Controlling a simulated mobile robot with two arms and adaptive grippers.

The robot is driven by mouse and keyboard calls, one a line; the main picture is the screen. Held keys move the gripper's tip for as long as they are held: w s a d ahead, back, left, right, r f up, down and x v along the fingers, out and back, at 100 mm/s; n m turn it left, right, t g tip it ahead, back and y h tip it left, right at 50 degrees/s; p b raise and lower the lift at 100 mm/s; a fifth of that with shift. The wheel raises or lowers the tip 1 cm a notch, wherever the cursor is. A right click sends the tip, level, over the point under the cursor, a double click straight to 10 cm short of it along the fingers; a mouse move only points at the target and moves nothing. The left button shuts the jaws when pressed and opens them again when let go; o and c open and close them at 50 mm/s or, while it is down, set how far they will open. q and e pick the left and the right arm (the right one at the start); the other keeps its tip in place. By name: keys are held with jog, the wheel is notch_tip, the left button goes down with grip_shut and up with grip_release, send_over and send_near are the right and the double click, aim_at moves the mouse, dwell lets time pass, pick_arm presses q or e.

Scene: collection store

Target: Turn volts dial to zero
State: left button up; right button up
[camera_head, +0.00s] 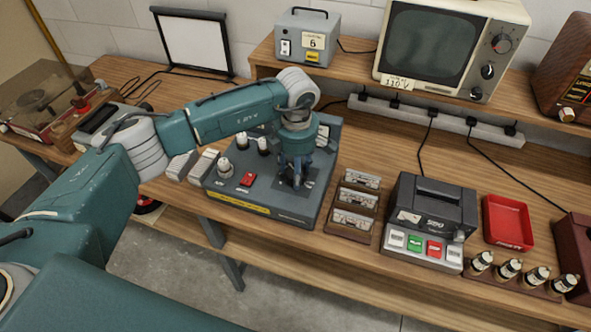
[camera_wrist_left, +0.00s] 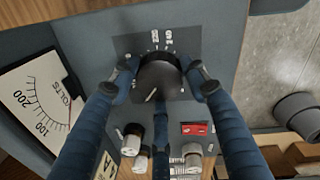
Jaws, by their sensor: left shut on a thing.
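The blue-grey power unit (camera_head: 265,205) stands on the bench with a yellow strip along its front. My left gripper (camera_head: 296,180) points down over its right part, with its fingers around the dial, which is mostly hidden in the head view. In the left wrist view my left gripper (camera_wrist_left: 163,78) is shut on a dark round dial (camera_wrist_left: 158,82), one finger on each side. A light pointer line shows on the dial, and small scale marks show beyond it. A meter marked VOLTS (camera_wrist_left: 38,105) lies to the left; its needle reading is unclear. My right gripper is not in view.
A red switch (camera_head: 248,179) and small knobs (camera_head: 225,168) sit on the unit left of my gripper. A rack of small meters (camera_head: 354,203) stands close to its right. Further right are a dark box with buttons (camera_head: 430,220) and a red tray (camera_head: 508,222).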

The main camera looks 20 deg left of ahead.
pick_arm(q)
jog(key=shift+d+r, duration=0.1)
jog(key=n+b, duration=0.3)
jog(key=shift+w, duration=0.1)
jog(key=n+b, duration=0.3)
jog(key=n, duration=0.1)
jog(key=shift+w+n, duration=0.1)
jog(key=shift+n, duration=0.2)
jog(key=n+b, duration=0.2)
jog(key=n, duration=0.1)
jog(key=shift+n+g, duration=0.3)
jog(key=n+b, duration=0.1)
jog(key=n, duration=0.3)
jog(key=shift+w+r+b, duration=0.1)
jog(key=shift+b, duration=0.25)
jog(key=shift+r, duration=0.1)
jog(key=o, duration=0.9)
jog(key=shift+o, duration=1.3)
